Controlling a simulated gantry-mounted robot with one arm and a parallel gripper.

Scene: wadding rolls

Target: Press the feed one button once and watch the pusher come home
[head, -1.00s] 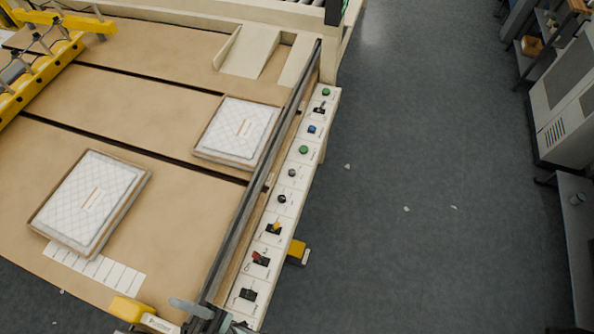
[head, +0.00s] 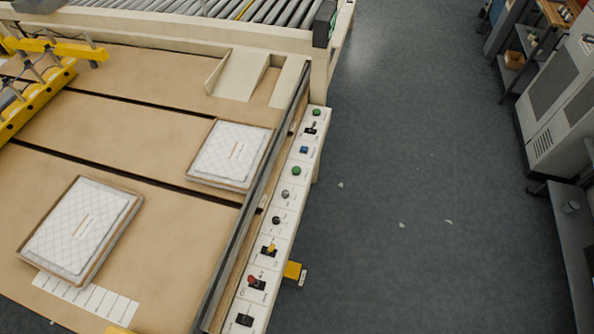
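A white control strip (head: 282,199) runs along the right edge of the tan table. It carries a green button (head: 317,112) at the far end, a blue button (head: 304,149), another green button (head: 296,170), a grey knob (head: 285,193), a black knob (head: 276,220), and yellow, red and black levers nearer me. The labels are too small to read, so I cannot tell which is feed one. A pale sloped block (head: 238,78) sits at the table's far end; I cannot tell whether it is the pusher. My gripper is not in view.
Two white quilted pads in brown trays lie on the table (head: 150,150), one at front left (head: 80,225), one near the rail (head: 231,152). A yellow frame (head: 40,90) stands at left. Grey rollers (head: 260,10) lie beyond. Open floor (head: 410,150) is right, with cabinets beyond.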

